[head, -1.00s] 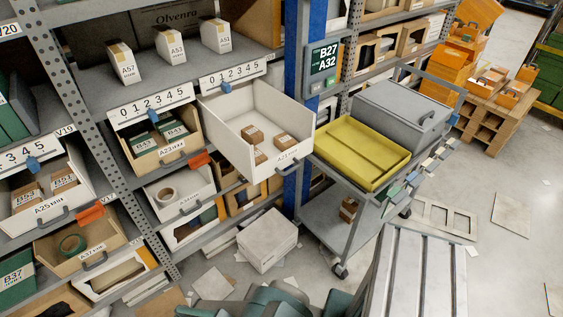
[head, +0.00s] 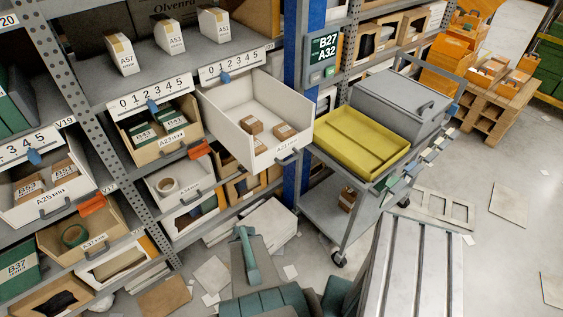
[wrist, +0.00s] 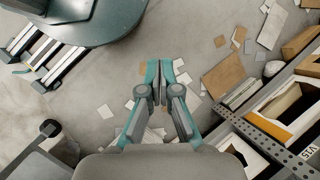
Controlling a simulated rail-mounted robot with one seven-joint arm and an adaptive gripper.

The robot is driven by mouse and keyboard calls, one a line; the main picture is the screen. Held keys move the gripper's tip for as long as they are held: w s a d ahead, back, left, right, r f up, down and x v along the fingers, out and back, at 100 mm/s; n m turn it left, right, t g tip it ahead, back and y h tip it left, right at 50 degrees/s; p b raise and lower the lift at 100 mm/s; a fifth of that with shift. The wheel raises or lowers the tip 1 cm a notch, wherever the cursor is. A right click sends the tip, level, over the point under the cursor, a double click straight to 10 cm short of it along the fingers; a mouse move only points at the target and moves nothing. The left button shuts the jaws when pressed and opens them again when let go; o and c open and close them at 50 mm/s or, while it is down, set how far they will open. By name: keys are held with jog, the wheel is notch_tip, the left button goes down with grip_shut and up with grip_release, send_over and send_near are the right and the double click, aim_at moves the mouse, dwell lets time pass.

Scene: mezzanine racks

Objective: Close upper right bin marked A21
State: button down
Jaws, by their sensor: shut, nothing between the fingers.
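The white bin marked A21 (head: 238,128) is pulled far out of the upper right slot in the head view, with its front and handle (head: 287,158) jutting past the rack. A few small brown boxes (head: 285,131) lie in it. My gripper (head: 240,232) is low in front of the rack, below and left of the bin's front, apart from it. In the wrist view my gripper (wrist: 159,66) points down over the littered floor, its teal fingers together and empty. The bin does not show in the wrist view.
Bin A23 (head: 160,147) sits left of A21. A trolley with a yellow tray (head: 355,145) and grey case (head: 400,105) stands close right of the bin. A blue post (head: 297,190) rises behind its front.

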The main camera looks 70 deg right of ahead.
jog(key=s+d+r+m+t+h, duration=0.2)
jog(key=d+r+m+t, duration=0.4)
jog(key=d, duration=0.4)
jog(key=s+d+r+m+t+h, duration=0.2)
jog(key=s+d+r+m+t, duration=0.15)
jog(key=d+r+m, duration=0.4)
jog(key=m+t+h+p, duration=0.1)
jog(key=m+t+h, duration=0.75)
jog(key=m, duration=0.65)
send_near(277, 147)
jog(key=s+a+g+h, duration=0.2)
jog(key=s+a, duration=0.3)
jog(key=s, duration=0.1)
jog(key=shift+m, duration=0.25)
jog(key=x, duration=0.8)
jog(key=r+x, duration=0.1)
jog(key=x, duration=0.4)
jog(key=shift+x, duration=0.85)
jog(key=shift+f, duration=0.15)
jog(key=shift+w, duration=0.15)
